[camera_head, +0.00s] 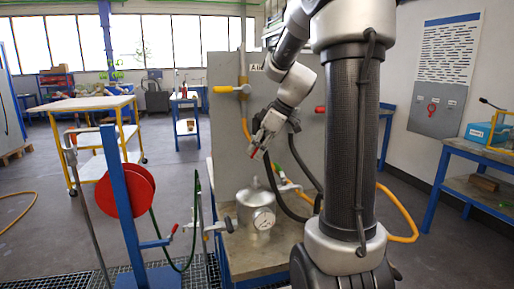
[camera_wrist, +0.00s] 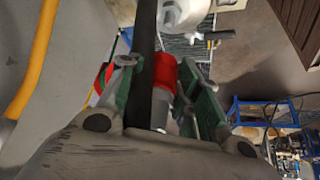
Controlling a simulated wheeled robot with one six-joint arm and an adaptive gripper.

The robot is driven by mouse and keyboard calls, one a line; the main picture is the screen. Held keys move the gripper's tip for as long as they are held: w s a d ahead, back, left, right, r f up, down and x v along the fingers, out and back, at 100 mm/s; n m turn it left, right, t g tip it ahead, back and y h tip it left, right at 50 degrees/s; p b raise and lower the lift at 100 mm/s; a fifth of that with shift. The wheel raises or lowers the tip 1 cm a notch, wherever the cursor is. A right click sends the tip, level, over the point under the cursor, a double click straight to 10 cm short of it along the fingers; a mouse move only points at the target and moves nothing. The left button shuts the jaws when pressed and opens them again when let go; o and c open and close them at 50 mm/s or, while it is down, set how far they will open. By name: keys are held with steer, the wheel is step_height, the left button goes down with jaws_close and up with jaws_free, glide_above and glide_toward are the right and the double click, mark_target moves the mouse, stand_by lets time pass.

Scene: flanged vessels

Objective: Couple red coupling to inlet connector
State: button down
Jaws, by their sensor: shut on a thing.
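My gripper (camera_head: 262,138) is raised in front of the grey panel, above and slightly right of the metal vessel. It is shut on the red coupling (camera_head: 251,151), which points down and left. In the wrist view the red coupling (camera_wrist: 165,72), with a silver metal part, sits between the green-sided fingers of my gripper (camera_wrist: 166,84). A dark hose runs alongside it. The metal flanged vessel (camera_head: 252,195) with a round gauge stands on the bench below, apart from the coupling. I cannot clearly tell which fitting is the inlet connector.
Black hoses (camera_head: 296,155) hang beside my gripper. A yellow valve handle (camera_head: 222,89) and yellow hose are on the grey panel (camera_head: 225,125). A blue post with a red reel (camera_head: 130,190) stands at left. A yellow trolley (camera_head: 92,104) is behind it.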

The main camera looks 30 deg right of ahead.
glide_above(256, 182)
steer(key=d, duration=0.1)
steer(key=shift+w+f, duration=0.1)
steer(key=shift+f, duration=2.6)
steer(key=shift+f, duration=0.35)
steer(key=shift+f, duration=1.5)
steer(key=c, duration=0.9)
jaws_free()
steer(key=shift+c, duration=0.2)
